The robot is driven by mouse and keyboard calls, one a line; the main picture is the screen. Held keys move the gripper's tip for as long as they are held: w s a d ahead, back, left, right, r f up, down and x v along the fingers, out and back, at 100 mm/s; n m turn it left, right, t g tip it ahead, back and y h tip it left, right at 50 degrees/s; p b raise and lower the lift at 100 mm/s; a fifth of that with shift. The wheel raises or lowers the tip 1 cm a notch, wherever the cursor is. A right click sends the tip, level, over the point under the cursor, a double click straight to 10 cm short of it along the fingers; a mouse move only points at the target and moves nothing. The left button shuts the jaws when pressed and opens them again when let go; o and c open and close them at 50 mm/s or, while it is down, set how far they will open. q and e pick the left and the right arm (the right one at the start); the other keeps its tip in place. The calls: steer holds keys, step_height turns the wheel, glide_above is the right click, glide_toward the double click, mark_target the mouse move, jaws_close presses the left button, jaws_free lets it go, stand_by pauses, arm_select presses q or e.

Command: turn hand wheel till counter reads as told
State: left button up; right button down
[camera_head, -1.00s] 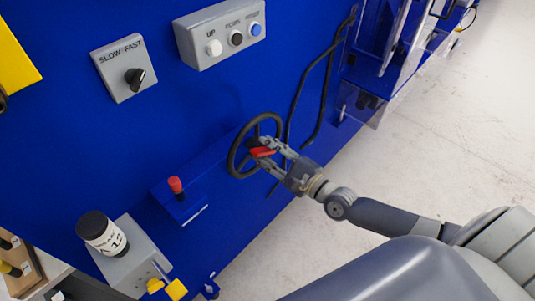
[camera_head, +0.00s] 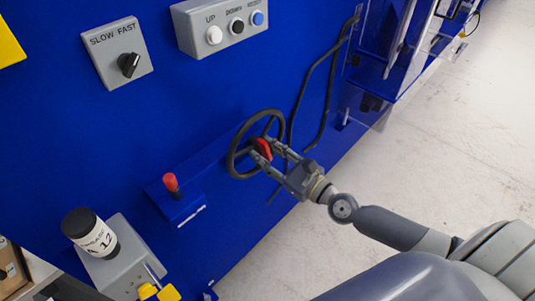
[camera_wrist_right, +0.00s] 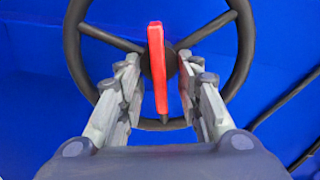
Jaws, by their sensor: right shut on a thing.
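The black hand wheel (camera_head: 234,157) is mounted low on the blue machine wall, with a red handle (camera_head: 264,147) at its hub. In the right wrist view the wheel's rim (camera_wrist_right: 244,45) and spokes fill the upper part, and the red handle (camera_wrist_right: 158,70) stands nearly upright. The fingertips also show in the right wrist view (camera_wrist_right: 158,75). No counter reading can be made out. My left gripper is not in view.
A SLOW/FAST switch box (camera_head: 105,70) and an UP/DOWN button box (camera_head: 190,40) are above. A red-topped knob (camera_head: 171,182) is left of the wheel. A black-capped jar (camera_head: 103,240) stands on a grey box (camera_head: 130,262). Black hoses (camera_head: 325,95) hang right of the wheel.

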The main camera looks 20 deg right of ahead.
stand_by(0.5)
steer(key=c, duration=1.2)
jaws_free()
steer(key=shift+s, duration=0.1)
steer(key=v, duration=1.1)
steer(key=shift+s+d+f, duration=0.1)
steer(key=shift+s+d, duration=0.1)
steer(key=shift+s, duration=0.15)
